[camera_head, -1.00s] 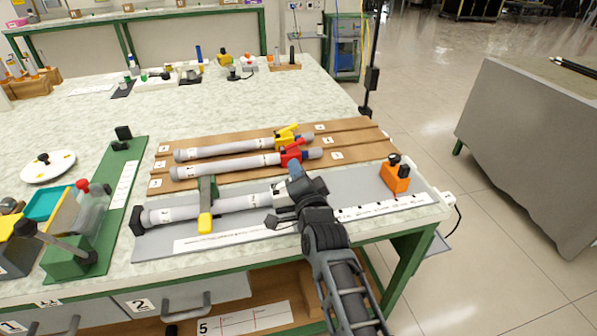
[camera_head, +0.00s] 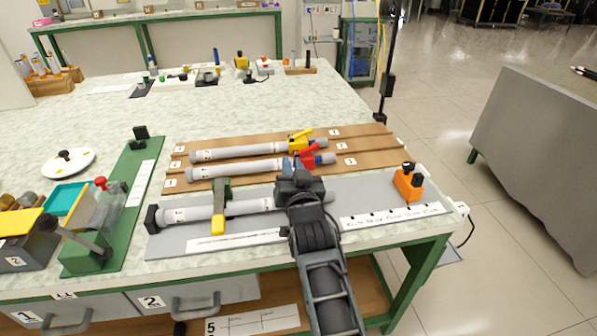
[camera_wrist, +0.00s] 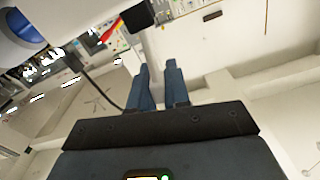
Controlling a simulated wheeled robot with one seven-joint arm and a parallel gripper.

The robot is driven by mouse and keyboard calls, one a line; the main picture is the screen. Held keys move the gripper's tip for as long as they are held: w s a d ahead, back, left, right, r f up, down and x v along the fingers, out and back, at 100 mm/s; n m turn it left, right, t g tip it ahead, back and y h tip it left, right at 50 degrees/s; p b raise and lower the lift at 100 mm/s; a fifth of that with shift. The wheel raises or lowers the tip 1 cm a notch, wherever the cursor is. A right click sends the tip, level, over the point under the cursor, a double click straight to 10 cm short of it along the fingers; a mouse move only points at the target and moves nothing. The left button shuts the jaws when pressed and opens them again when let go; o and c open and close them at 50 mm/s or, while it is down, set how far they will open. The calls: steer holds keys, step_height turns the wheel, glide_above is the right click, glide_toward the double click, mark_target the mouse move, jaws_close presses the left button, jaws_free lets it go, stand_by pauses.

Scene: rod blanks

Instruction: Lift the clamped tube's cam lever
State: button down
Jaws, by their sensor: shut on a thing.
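The clamped tube (camera_head: 185,214) lies in the grey tray (camera_head: 170,250), under a green clamp with a yellow handle (camera_head: 218,224). My gripper (camera_head: 287,165) is over the tube's right part and hides most of its fitting and cam lever. The wrist view shows my two blue fingers (camera_wrist: 158,88) close together with a thin pale piece between them. They appear shut on the cam lever, though its shape and angle are mostly hidden.
Two other tubes lie on a wooden rack behind, one with a yellow lever (camera_head: 301,138), one with a red lever (camera_head: 307,153) close to my gripper. An orange block (camera_head: 408,184) stands at the tray's right. A green fixture (camera_head: 85,250) stands at left.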

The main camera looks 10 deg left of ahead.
steer(key=shift+s+a+n+b, duration=0.2)
steer(key=shift+a+n+b, duration=0.55)
steer(key=shift+n, duration=0.45)
steer(key=c, duration=1.4)
jaws_free()
steer(key=shift+c, duration=0.2)
steer(key=b+v, duration=0.1)
steer(key=v, duration=0.7)
